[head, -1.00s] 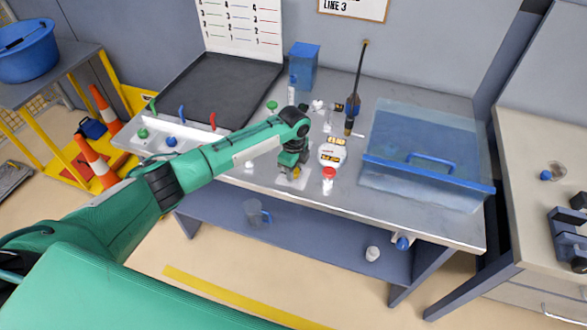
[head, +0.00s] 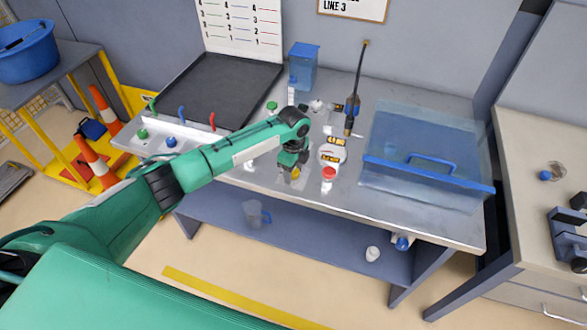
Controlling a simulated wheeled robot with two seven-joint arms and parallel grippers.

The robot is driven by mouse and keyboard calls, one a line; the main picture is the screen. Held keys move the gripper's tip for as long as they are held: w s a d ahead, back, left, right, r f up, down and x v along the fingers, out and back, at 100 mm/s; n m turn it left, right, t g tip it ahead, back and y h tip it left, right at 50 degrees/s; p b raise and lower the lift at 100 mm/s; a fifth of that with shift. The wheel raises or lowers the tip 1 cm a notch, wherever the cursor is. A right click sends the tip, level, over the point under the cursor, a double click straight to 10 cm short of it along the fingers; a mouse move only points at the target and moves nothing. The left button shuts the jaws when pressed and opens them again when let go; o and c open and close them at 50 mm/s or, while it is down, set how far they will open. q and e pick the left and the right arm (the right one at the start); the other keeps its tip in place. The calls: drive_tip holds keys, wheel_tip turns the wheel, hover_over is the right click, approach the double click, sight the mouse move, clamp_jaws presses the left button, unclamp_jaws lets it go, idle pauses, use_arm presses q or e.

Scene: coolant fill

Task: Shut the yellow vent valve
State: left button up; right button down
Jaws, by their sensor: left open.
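The yellow vent valve (head: 296,172) shows as a small yellow patch on the metal bench, just under the tips of my left gripper (head: 291,171). The gripper points down over it from the left and is open. The fingers partly hide the valve, so I cannot tell how its handle is turned or whether the fingers touch it. My right gripper is out of the picture.
A red-capped white bottle (head: 328,178) and a round white piece with yellow labels (head: 332,152) stand close on the right. A black tray (head: 215,90) lies behind my arm.

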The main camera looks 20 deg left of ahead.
sight(294, 171)
use_arm(q)
wheel_tip(294, 171, up, 14)
drive_tip(key=b, duration=0.3)
drive_tip(key=shift+f, duration=0.15)
idle(0.4)
